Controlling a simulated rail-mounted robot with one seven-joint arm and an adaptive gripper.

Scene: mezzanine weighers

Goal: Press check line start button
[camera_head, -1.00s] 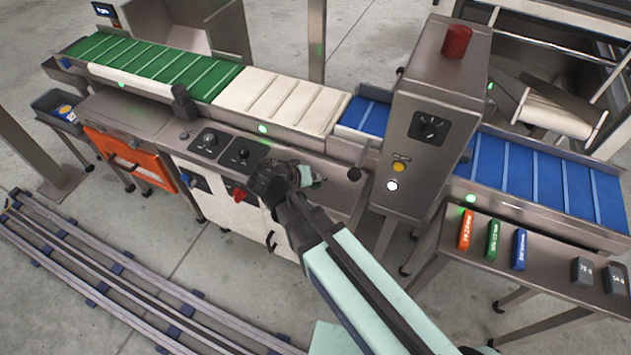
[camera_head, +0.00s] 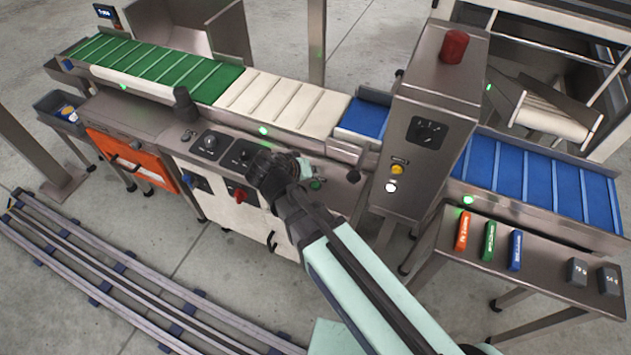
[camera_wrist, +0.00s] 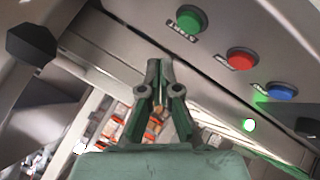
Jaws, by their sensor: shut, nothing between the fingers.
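A round green button (camera_wrist: 191,20) with a label reading START shows at the top of the wrist view. It also shows in the head view (camera_head: 316,184), on the steel front just right of my gripper. My gripper (camera_wrist: 160,66) is shut and empty in the wrist view, its fingertips below and left of the green button, with no visible contact. A red button (camera_wrist: 241,59) and a blue button (camera_wrist: 281,91) follow in the same row. In the head view my gripper (camera_head: 303,167) is partly hidden by my wrist, as are the other buttons.
A black knob (camera_head: 353,175) sticks out to the right of the green button. Dial panels (camera_head: 210,145) and a red switch (camera_head: 239,194) lie left of my wrist. A steel cabinet (camera_head: 433,90) with a red beacon stands at right. A lit green lamp (camera_wrist: 249,125) is beside the buttons.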

